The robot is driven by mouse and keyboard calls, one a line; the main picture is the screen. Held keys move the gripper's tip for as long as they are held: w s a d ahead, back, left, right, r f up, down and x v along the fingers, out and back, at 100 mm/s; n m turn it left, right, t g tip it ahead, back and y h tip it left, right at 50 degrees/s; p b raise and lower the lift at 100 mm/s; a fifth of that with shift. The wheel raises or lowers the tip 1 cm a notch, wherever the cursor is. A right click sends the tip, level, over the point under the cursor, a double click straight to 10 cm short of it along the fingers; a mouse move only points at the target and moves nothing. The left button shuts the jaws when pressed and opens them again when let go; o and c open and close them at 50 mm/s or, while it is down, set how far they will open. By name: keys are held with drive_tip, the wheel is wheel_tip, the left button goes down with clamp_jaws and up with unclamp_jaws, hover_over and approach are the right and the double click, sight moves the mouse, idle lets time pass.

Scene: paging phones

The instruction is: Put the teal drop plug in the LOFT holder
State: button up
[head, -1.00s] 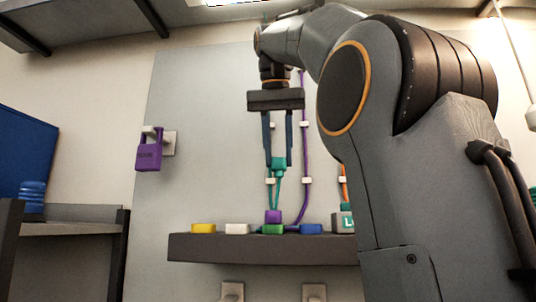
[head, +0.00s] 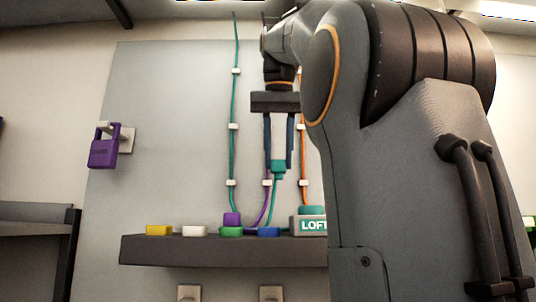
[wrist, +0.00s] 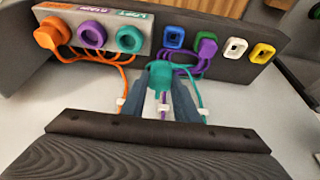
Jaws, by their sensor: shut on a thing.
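My gripper (head: 278,160) is shut on the teal drop plug (head: 278,168) and holds it in the air above the shelf, over the blue socket. The plug also shows between the fingers in the wrist view (wrist: 161,76), with its teal cord hanging off. The LOFT holder (head: 312,211) is a teal ring on a grey block with a LOFT label, right of and below the plug. My arm hides the rest of that block in the head view. In the wrist view the teal ring (wrist: 131,38) looks empty, beside the purple and orange ones.
The dark shelf (head: 190,250) carries yellow (head: 159,230), white (head: 194,231), green (head: 231,232) and blue (head: 268,232) sockets. A purple plug (head: 232,219) stands in the green one. Cords run up the wall panel through white clips. A purple padlock (head: 104,153) hangs at left.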

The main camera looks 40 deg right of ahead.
drive_tip(key=s+d+p, duration=0.1)
drive_tip(key=s+d, duration=0.3)
drive_tip(key=d, duration=0.2)
idle(0.4)
drive_tip(key=shift+s, duration=0.1)
